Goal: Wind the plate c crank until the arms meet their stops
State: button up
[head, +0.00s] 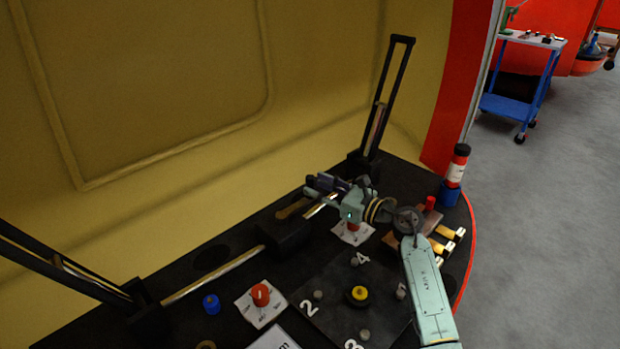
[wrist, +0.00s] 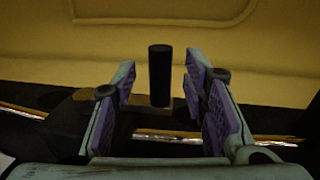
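My gripper (head: 318,186) reaches over a black block (head: 287,234) on the dark deck. The wrist view shows my gripper (wrist: 160,78) open, its purple pads apart. An upright black cylinder (wrist: 159,75), which looks like a crank handle, stands between or just beyond the pads; contact is not visible. A shiny rod (head: 215,275) runs from the block to the lower left. Two black upright arms, one at left (head: 60,268) and one at right (head: 385,95), lean against the yellow shell. I cannot read a plate c label; the gripper hides part of the mechanism.
The deck holds a red knob (head: 260,294) on a white card, a blue knob (head: 211,304), a numbered plate (head: 335,318) with a yellow button (head: 358,295), and brass fittings (head: 448,240). A red-and-white cylinder (head: 457,168) stands at right. The yellow wall (head: 200,60) rises behind.

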aim_at(310, 183)
jog(key=shift+p+x, duration=0.35)
jog(key=shift+x, duration=1.2)
grip_shut()
